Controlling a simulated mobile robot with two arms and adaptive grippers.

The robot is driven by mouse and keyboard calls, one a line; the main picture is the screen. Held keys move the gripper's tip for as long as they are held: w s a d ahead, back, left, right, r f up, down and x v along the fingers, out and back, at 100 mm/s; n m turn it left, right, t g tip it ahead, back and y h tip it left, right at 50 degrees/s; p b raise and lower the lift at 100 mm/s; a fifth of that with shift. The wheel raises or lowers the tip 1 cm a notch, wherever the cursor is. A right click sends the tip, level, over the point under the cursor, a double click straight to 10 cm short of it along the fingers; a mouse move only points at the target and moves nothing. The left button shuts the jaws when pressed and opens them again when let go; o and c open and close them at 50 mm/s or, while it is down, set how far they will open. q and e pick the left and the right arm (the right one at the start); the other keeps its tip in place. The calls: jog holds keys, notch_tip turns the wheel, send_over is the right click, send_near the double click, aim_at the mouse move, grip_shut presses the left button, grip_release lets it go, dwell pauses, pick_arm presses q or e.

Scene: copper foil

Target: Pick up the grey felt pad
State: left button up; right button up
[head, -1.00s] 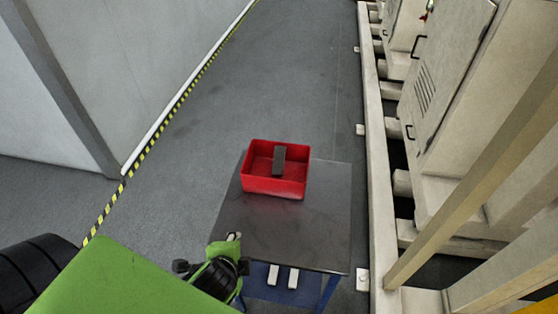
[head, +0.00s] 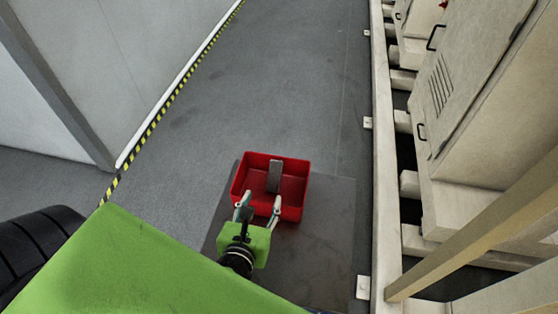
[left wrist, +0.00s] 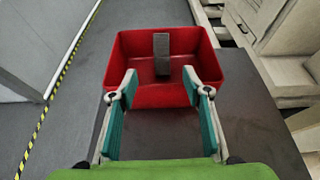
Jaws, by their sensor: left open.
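The grey felt pad (head: 274,176) is a dark grey oblong piece inside the red bin (head: 297,208), against its far side. In the left wrist view the pad (left wrist: 161,52) stands out between my fingers, farther off, and the red bin (left wrist: 120,62) surrounds it. My left gripper (head: 261,200) is open and empty at the near wall of the bin, with its fingers pointing toward the pad. It also shows in the left wrist view (left wrist: 160,83), its teal-faced fingers apart. The pad is not between the fingertips. My right gripper is not in view.
A white beam (head: 381,170) and pale cabinets (head: 470,110) line the right. A grey wall (head: 110,70) stands at left.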

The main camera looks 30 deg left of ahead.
pick_arm(q)
send_near(275, 171)
jog(key=p+x, duration=0.1)
jog(key=x, duration=0.2)
jog(key=shift+a, duration=0.1)
jog(key=shift+x, duration=0.95)
jog(key=p+x, duration=0.1)
jog(key=x, duration=0.2)
jog(key=shift+w, duration=0.2)
jog(key=shift+w+f, duration=0.15)
jog(key=c, duration=1.2)
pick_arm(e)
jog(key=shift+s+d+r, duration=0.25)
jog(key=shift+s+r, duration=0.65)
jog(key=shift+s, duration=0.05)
